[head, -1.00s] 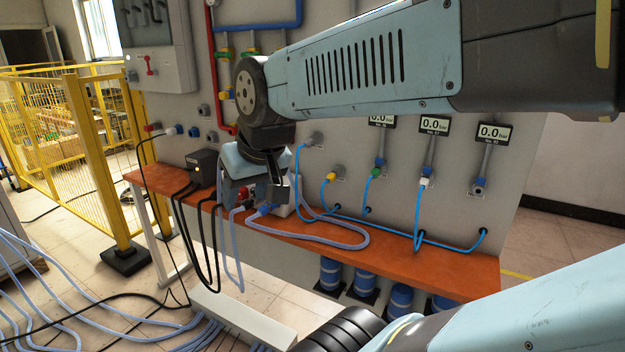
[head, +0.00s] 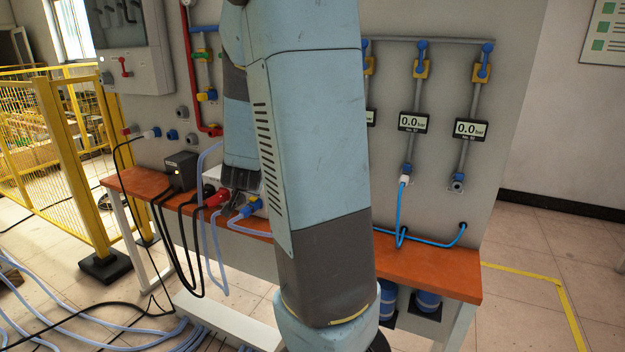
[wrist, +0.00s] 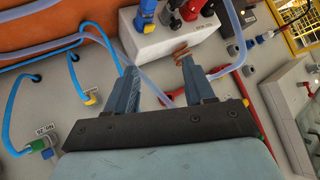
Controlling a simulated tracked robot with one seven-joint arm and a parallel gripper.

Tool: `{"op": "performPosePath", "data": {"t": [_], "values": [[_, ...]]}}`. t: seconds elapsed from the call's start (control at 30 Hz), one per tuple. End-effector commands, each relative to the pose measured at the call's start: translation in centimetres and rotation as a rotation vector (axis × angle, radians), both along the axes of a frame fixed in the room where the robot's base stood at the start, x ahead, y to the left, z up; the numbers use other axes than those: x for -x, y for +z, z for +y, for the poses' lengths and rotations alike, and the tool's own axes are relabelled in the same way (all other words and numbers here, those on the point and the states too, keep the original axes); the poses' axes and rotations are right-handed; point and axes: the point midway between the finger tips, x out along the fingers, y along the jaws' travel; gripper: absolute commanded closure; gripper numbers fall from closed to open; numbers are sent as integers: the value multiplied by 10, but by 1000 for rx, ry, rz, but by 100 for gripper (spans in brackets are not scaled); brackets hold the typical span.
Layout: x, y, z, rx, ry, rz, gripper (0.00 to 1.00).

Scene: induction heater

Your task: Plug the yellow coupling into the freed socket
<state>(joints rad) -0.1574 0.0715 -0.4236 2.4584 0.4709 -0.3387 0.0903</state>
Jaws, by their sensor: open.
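My gripper (wrist: 158,65) is open in the wrist view, its two fingers apart. A pale hose passes behind the fingers; I see nothing clamped between them. A yellow coupling (wrist: 91,98) on a blue hose sits at the grey panel, left of the left finger and apart from it. In the head view my arm hides that part of the panel. An empty grey socket (head: 457,182) shows on the panel at the right, below a gauge; I cannot tell whether it is the freed one. In the head view my gripper (head: 240,205) is low by the white box.
The white box (wrist: 180,38) carries red and blue plugs, with copper ends close to the right finger. A green coupling (wrist: 40,148) is at lower left. An orange shelf (head: 425,268) runs along the panel. Pale hoses loop near the gripper. A black box (head: 180,168) stands left.

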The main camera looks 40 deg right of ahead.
Motion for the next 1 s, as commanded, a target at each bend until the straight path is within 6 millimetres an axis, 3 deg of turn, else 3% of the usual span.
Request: {"op": "performPosePath", "data": {"t": [0.03,0.2,0.5,0.7,1.0], "values": [[-3,-13,-15,28,-51,-3,47],[-4,-38,-63,152,-209,-42,47],[17,-62,-135,456,-438,-100,47],[32,-61,-160,640,-518,-133,47],[40,-57,-168,728,-547,-151,47]]}}
